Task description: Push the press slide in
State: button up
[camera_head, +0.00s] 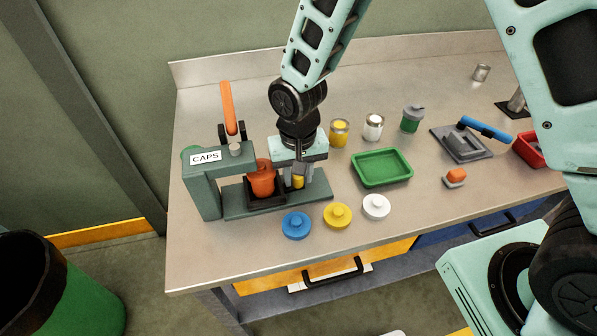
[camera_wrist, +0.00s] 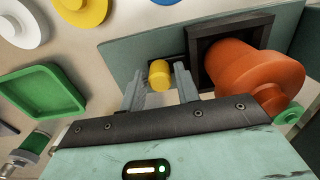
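The grey-green press marked CAPS (camera_head: 203,187) stands at the left of the bench, its orange lever (camera_head: 229,108) upright. Its dark square slide (camera_head: 251,193) sits on the base plate (camera_head: 232,212), to the right of the press body. An orange jar (camera_head: 262,180) stands in the slide and also shows in the wrist view (camera_wrist: 240,72). A yellow knob (camera_wrist: 159,76) is beside the slide. My gripper (camera_wrist: 160,88) is open, its fingers on either side of the knob, with a gap visible at the left finger. The fingertips are partly hidden in the head view.
Blue (camera_head: 296,225), yellow (camera_head: 337,215) and white (camera_head: 376,206) caps lie in front of the press. A green tray (camera_head: 382,168) is to the right, with several small jars behind. A grey device with a blue handle (camera_head: 484,127) stands farther right.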

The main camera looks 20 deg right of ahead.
jog(key=shift+r, duration=0.1)
notch_tip(320, 180, up, 17)
jog(key=b, duration=0.2)
jog(key=shift+r, duration=0.15)
jog(key=shift+c, duration=0.3)
